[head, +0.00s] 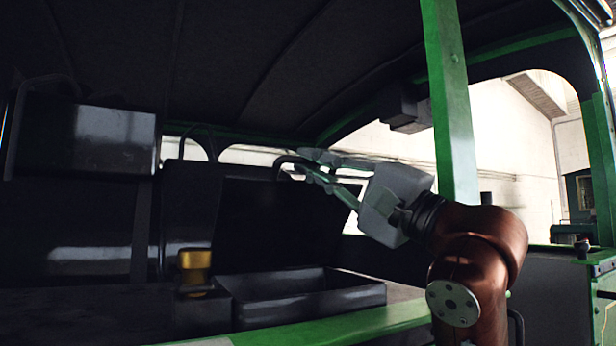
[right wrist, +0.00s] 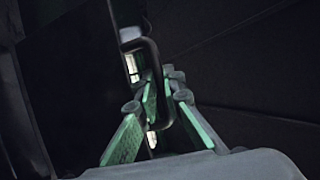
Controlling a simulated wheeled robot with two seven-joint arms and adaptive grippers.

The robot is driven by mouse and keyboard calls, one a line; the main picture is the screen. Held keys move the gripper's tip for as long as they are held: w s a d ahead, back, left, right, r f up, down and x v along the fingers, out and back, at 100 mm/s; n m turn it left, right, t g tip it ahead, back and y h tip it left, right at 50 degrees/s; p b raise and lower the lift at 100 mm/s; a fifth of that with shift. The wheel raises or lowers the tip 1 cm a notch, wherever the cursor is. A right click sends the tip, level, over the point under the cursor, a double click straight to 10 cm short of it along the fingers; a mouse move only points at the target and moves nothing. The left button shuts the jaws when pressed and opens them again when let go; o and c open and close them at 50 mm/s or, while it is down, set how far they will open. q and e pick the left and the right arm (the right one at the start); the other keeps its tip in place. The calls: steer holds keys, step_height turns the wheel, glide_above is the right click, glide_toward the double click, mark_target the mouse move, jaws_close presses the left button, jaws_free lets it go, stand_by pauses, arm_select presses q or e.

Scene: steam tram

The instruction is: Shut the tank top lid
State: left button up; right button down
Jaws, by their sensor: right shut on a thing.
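The tank top lid (head: 275,222) is a dark panel. It stands open and raised, tilted back, behind the dark open tank box (head: 345,294) in the head view. A black bent handle (head: 284,160) is at its top edge. My right gripper (head: 308,162) reaches in from the right and is shut on this handle. In the right wrist view, the black handle (right wrist: 157,70) passes between the green finger pads of my right gripper (right wrist: 160,90). The exact contact is partly hidden by the fingers. My left gripper is not in view.
A brass-yellow fitting (head: 195,266) stands left of the tank box. A green post (head: 450,100) rises close to my right arm. A green rail (head: 330,328) runs along the front. A dark box (head: 115,138) hangs at the upper left.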

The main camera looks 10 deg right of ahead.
steer(key=shift+f, duration=0.4)
steer(key=shift+s, duration=0.1)
steer(key=c, duration=2.3)
jaws_free()
steer(key=shift+r, duration=0.1)
steer(key=shift+s+d, duration=0.1)
steer(key=v, duration=1.1)
steer(key=shift+f, duration=0.4)
steer(key=shift+d, duration=0.1)
